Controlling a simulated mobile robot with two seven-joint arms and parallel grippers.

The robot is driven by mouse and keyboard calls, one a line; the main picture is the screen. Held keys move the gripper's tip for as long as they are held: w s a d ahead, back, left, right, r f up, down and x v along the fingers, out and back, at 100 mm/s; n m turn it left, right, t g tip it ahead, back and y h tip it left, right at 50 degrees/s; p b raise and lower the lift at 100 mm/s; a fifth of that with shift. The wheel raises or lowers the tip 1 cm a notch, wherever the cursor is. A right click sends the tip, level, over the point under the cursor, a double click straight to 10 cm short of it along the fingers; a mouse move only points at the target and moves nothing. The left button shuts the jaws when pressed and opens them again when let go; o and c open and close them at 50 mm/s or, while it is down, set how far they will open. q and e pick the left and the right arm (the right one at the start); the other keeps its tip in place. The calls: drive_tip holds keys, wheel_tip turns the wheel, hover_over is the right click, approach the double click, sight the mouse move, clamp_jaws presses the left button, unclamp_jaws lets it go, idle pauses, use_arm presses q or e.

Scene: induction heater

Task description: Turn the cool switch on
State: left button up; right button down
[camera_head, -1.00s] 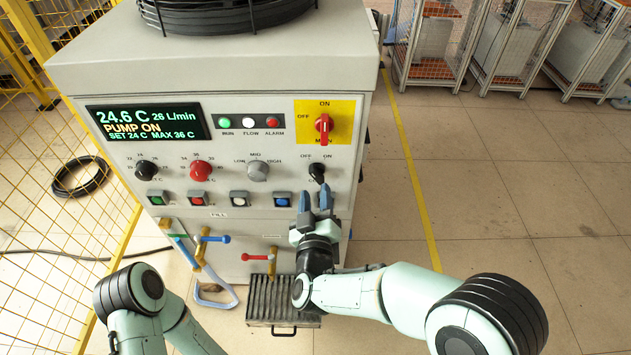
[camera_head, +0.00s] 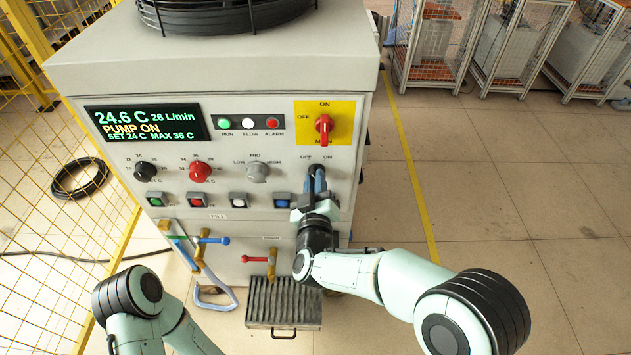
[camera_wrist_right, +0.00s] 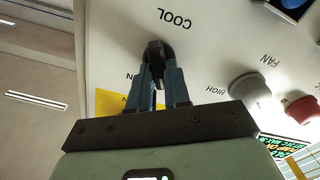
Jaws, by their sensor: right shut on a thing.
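The cool switch (camera_wrist_right: 158,52) is a black rotary knob on the white panel, beside the COOL label in the right wrist view. In the head view, the switch (camera_head: 315,169) sits below the OFF and ON labels and is mostly hidden by my fingers. My right gripper (camera_head: 316,184) reaches up to it from below. In the right wrist view, the blue fingers of this gripper (camera_wrist_right: 160,72) are closed on both sides of the knob. The knob's exact pointing direction is hard to tell. My left gripper is out of view; only part of that arm shows.
The red main switch (camera_head: 324,124) on a yellow plate is above the cool switch. The grey fan knob (camera_head: 257,172) and a row of square buttons are to the left. A slotted tray (camera_head: 284,305) is below. The floor to the right is clear.

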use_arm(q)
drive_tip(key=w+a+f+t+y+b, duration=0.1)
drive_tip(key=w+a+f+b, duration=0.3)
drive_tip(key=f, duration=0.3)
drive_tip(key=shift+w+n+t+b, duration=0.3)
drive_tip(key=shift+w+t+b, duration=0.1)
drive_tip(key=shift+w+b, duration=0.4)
use_arm(e)
drive_tip(key=shift+d+f+m, duration=0.1)
drive_tip(key=shift+d+m, duration=0.05)
drive_tip(key=shift+m, duration=2.9)
drive_tip(key=shift+d+m, duration=0.1)
drive_tip(key=shift+m, duration=2.95)
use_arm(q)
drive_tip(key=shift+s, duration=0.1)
use_arm(e)
drive_tip(key=c, duration=1.1)
unclamp_jaws()
drive_tip(key=shift+s, duration=0.1)
